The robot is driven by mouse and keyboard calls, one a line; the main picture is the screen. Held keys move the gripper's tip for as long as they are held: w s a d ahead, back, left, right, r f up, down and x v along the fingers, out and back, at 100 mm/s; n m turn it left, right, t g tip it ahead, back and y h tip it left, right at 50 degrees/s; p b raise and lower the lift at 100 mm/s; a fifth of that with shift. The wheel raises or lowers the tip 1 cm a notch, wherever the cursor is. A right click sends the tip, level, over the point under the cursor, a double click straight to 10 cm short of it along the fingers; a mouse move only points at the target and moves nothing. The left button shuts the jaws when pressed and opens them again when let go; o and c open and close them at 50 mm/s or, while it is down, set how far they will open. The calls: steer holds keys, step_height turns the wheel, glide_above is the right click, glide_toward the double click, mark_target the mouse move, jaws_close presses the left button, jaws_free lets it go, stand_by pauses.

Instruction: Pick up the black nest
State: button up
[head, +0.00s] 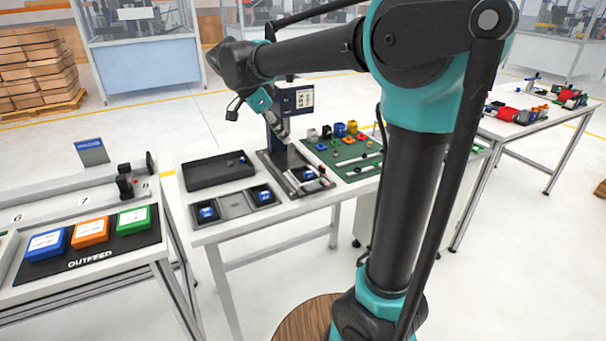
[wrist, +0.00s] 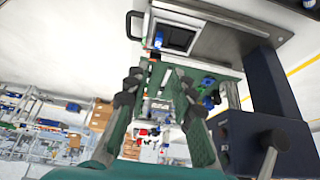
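The black nest (head: 296,174) appears to be the dark square holder on the base of the small press, with a blue part in or on it. In the wrist view a dark square recess in a pale plate, likely the nest (wrist: 178,38), shows near the top with a small blue part at its left edge. My gripper (head: 279,128) hangs in front of the press column, above and apart from the nest. In the wrist view my gripper's two green fingers (wrist: 167,72) are apart with nothing between them. The exact fingertip height is hard to tell.
The dark press (head: 297,100) stands right behind the nest; its column and lever (wrist: 272,145) show at the wrist view's right. A green mat (head: 343,148) with small parts lies right.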

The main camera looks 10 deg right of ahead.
glide_toward(308, 172)
steer(key=x, duration=0.3)
steer(key=shift+w+d, duration=0.1)
steer(key=shift+w, duration=0.1)
steer(key=shift+x, duration=2.95)
steer(key=shift+s, duration=0.15)
jaws_close()
